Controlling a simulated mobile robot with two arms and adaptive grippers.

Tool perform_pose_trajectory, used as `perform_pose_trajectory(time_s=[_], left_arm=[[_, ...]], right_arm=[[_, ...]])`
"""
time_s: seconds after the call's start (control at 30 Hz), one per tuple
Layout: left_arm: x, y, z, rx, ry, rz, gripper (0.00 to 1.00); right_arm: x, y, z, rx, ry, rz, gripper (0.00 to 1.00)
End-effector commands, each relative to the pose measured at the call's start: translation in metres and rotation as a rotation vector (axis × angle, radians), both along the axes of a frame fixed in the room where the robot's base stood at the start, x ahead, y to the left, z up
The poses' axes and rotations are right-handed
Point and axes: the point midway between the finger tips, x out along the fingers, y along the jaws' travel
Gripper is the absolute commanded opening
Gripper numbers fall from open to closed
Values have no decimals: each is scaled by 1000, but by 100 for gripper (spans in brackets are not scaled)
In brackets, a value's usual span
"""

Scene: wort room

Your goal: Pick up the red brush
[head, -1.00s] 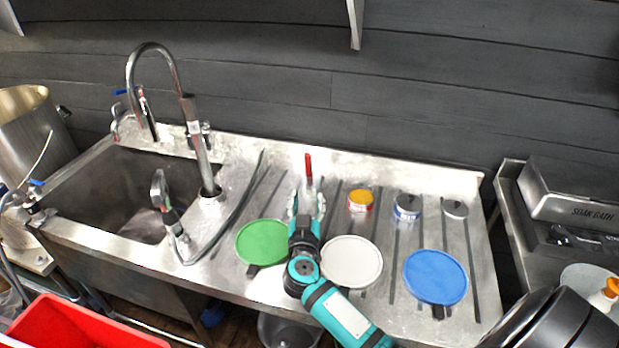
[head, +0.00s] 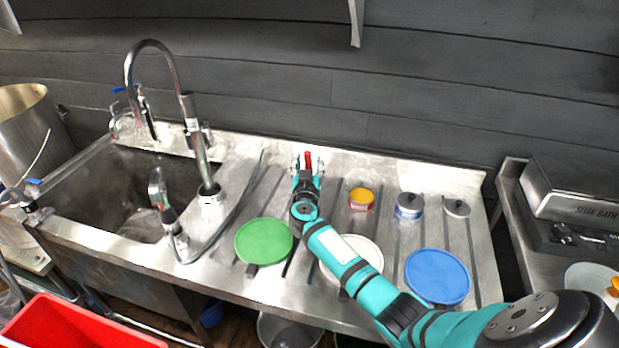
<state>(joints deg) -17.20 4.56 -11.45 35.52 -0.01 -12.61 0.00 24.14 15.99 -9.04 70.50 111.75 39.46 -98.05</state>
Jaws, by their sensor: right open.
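The red brush (head: 308,162) stands near the back of the steel drainboard, its red handle showing upright. My right gripper (head: 308,165) is at the brush, with its open fingers on either side of the red handle. The lower part of the brush is hidden behind the gripper. I cannot tell whether the fingers touch it. My left gripper is not in view.
On the drainboard (head: 330,307) lie a green disc (head: 263,241), a white disc (head: 371,252) partly under my arm, and a blue disc (head: 437,276). The sink (head: 110,190) and faucet (head: 195,130) are left.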

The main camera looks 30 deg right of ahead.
Motion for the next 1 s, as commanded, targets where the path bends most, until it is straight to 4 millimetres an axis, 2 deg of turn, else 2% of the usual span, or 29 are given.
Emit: perform_pose_trajectory(time_s=[0.27, 0.6, 1.0], left_arm=[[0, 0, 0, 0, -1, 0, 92], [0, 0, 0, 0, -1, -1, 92], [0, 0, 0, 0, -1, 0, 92]], right_arm=[[2, -2, 0, 0, 0, 1, 45], [2, -1, 0, 1, 0, 0, 0], [2, -1, 0, 1, -1, 1, 0]])
